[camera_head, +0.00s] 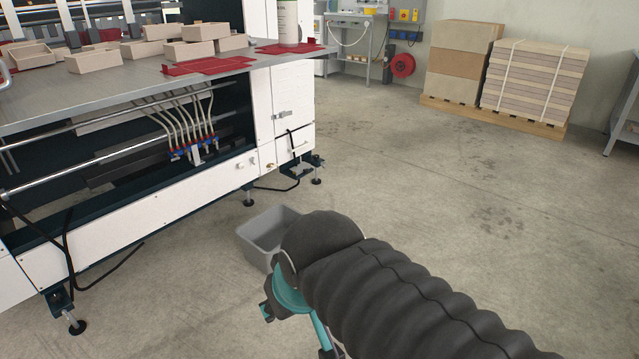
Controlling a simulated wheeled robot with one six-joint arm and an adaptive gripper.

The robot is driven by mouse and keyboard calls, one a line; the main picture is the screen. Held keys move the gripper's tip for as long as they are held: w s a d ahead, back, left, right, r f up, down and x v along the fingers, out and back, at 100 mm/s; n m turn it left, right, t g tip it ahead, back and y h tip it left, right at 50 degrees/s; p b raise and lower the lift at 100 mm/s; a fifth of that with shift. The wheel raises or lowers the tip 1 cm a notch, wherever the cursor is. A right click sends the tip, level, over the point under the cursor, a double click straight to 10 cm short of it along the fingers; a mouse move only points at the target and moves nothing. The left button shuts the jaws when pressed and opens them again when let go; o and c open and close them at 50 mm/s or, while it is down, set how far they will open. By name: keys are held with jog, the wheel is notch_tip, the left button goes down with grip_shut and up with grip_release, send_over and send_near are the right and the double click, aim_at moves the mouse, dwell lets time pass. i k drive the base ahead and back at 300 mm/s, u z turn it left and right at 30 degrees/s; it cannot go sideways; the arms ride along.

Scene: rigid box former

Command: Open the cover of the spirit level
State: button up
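I cannot make out a spirit level or its cover in this view. My arm, in a black ribbed sleeve, reaches in from the lower right and ends near the bottom middle at a teal joint.
A white-panelled machine (160,215) fills the left. Its grey tabletop (130,92) bears several cardboard boxes (95,62), red pieces (205,67) and a pale cylinder (289,22). A grey bin (256,236) stands on the floor beside my arm. Pallet stacks (533,77) stand behind.

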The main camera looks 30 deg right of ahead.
aim_at(302, 166)
jog(key=z, duration=0.65)
jog(key=i, duration=0.45)
jog(key=z, duration=1.1)
jog(key=i, duration=2.15)
jog(key=u, duration=1.3)
jog(key=i, duration=0.55)
jog(key=u, duration=0.7)
